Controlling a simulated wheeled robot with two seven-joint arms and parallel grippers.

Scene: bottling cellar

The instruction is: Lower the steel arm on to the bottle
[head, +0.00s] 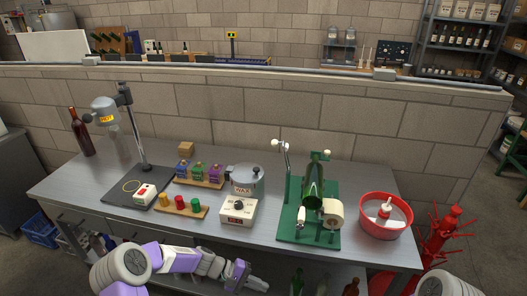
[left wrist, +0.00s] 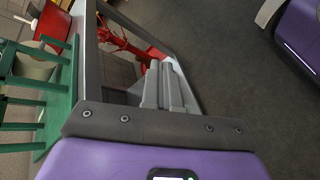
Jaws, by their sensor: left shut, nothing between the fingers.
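The green bottling stand (head: 288,226) stands on the right half of the steel table. A green bottle (head: 315,183) leans in it, neck toward the back. The steel arm (head: 287,158), with a white knob at its end, is raised to the left of the bottle and apart from it. My left gripper (head: 240,276) is shut and empty, low in front of the table's front edge, left of the stand. In the left wrist view its fingers (left wrist: 163,85) are together, with the green stand (left wrist: 57,95) at the left. My right gripper is not in view.
A red bowl (head: 371,226) with a white-and-red bottle is right of the stand. A wax pot (head: 244,182) and white control box (head: 238,211) are left of it. A red bottle tree (head: 445,235) stands beyond the table's right end. Bottles stand on the shelf below.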

